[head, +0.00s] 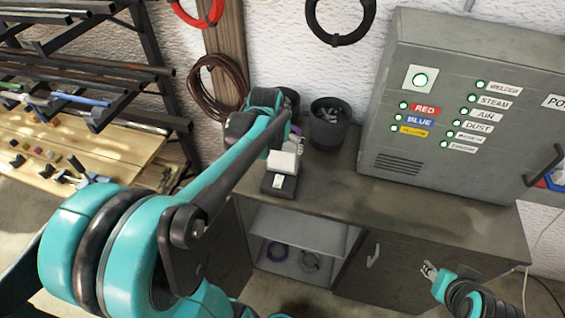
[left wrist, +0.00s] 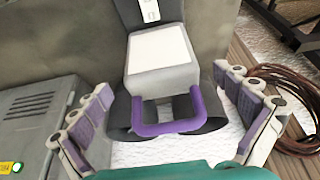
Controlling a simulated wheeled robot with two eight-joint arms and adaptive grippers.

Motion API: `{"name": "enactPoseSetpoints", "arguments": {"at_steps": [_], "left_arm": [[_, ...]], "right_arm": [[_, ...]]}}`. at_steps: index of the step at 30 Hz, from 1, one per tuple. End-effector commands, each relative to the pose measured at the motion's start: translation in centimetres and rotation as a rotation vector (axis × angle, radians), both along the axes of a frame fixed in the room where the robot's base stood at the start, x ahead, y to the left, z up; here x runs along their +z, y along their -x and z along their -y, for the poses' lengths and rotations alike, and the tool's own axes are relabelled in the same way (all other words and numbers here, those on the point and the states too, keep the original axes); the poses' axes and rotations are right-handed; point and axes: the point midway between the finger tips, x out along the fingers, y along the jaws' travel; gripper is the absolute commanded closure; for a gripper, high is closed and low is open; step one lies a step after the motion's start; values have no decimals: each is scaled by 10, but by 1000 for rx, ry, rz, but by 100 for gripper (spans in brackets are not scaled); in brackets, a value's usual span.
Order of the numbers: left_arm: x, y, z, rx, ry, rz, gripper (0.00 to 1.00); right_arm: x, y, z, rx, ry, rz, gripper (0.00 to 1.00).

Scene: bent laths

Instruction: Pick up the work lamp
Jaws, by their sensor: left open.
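The work lamp (head: 284,163) stands on the grey cabinet top, with a pale panel facing up. In the left wrist view the lamp (left wrist: 162,55) shows its white panel, grey body and purple handle (left wrist: 180,128). My left gripper (head: 291,132) is over the lamp's back side, its forearm hiding part of the bench in the head view. In the left wrist view my left gripper (left wrist: 163,88) is open, with one finger on each side of the lamp and gaps visible. My right gripper (head: 430,269) is low in front of the cabinet, away from the lamp; its jaw opening is too small to judge.
A black pot (head: 329,125) stands right of the lamp, near the wall. A large grey control box (head: 450,90) fills the right of the worktop (head: 400,205). Brown cable (head: 217,85) hangs behind my left arm. The worktop's front right is clear.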

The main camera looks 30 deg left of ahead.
Motion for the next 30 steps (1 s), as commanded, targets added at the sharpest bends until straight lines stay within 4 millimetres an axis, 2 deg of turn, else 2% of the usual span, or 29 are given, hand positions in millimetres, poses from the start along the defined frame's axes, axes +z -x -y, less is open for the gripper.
{"name": "enactPoseSetpoints", "arguments": {"at_steps": [1,6,13,21,30], "left_arm": [[-12,-4,-1,0,0,0,0],[-38,-14,-4,0,0,1,0],[-55,-21,-5,-1,-1,1,0],[-91,-35,-8,0,-1,2,0],[-96,-37,-8,-1,-1,1,0]], "right_arm": [[-5,0,0,0,0,0,60],[-10,0,0,0,0,0,60],[-13,0,0,0,0,0,60],[-21,0,0,0,0,0,60],[-21,0,0,0,0,0,60]]}}
